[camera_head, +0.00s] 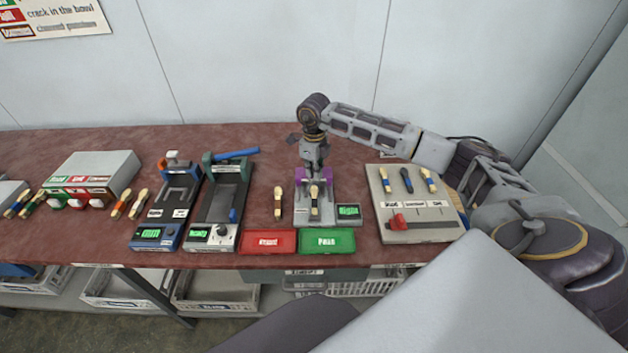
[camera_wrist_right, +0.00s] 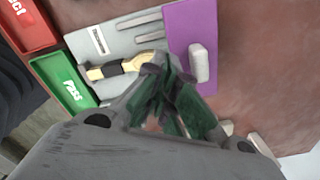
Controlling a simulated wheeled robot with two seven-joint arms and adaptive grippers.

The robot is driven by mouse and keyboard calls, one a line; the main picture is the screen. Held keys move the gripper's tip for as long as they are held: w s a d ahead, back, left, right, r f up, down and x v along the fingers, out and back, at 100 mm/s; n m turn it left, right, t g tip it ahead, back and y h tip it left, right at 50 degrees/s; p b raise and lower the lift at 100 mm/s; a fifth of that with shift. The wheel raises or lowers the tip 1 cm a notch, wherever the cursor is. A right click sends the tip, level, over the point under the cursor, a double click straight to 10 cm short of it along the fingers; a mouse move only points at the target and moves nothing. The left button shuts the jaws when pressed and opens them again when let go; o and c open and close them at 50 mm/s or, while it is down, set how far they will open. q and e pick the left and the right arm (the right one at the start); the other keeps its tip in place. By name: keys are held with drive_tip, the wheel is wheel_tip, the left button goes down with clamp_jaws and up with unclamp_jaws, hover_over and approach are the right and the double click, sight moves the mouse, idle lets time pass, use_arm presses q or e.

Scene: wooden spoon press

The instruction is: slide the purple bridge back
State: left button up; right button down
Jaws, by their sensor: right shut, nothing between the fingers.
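The purple bridge (camera_head: 328,174) spans the grey press plate (camera_head: 301,213) near its back, partly hidden by my right gripper in the head view. In the right wrist view the bridge (camera_wrist_right: 190,22) is a flat purple piece with a pale upright peg (camera_wrist_right: 199,62). My right gripper (camera_head: 314,170) points down over the bridge. In the wrist view its shut, empty fingertips (camera_wrist_right: 160,66) are beside the bridge's edge, near the spoon's end; contact cannot be told. A wooden spoon with a black band (camera_wrist_right: 120,68) lies on the plate, in front of the bridge. My left gripper is out of view.
A red tray (camera_head: 268,241) and a green "Pass" tray (camera_head: 327,241) sit at the table's front edge. Blue (camera_head: 171,205) and green (camera_head: 223,204) fixtures stand left. A grey panel with a red slider (camera_head: 398,222) stands right. A loose spoon (camera_head: 278,202) lies left of the plate.

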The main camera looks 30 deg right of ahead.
wheel_tip(320, 180, up, 7)
drive_tip(key=p, duration=0.3)
drive_tip(key=shift+p, duration=0.4)
idle(0.5)
idle(0.8)
